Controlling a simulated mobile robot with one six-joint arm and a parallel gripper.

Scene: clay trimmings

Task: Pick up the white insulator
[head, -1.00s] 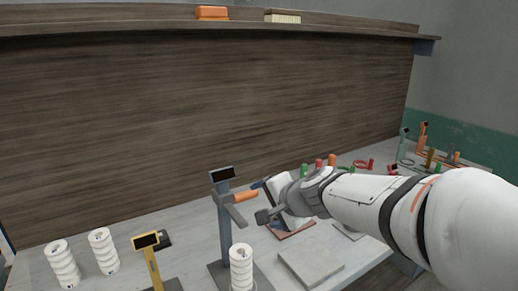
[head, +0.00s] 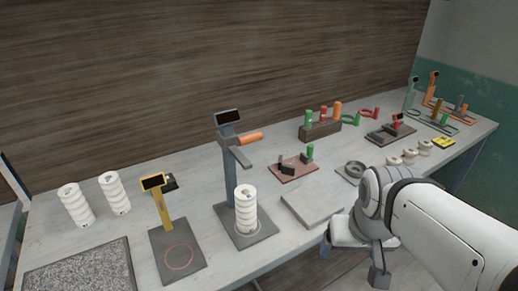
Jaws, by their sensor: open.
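Three tall white ribbed insulators stand upright on the workbench in the head view. One white insulator (head: 246,210) stands on the base of a grey stand with a black display. Two more, a white insulator (head: 76,206) and its neighbour (head: 115,194), stand at the left. Several short white ribbed pieces (head: 409,157) lie in a row at the right. My gripper (head: 352,264) is open and points down at the bench's front edge, right of the stand. I see nothing between its fingers. It is apart from all the insulators.
The grey stand (head: 229,160) has an orange-handled arm reaching above the insulator. A yellow stand (head: 157,200), a speckled slab (head: 85,268) and a flat grey block (head: 312,207) lie around. A dark rack (head: 320,131) with coloured pieces stands behind. The bench is bare between the left insulators and the wall.

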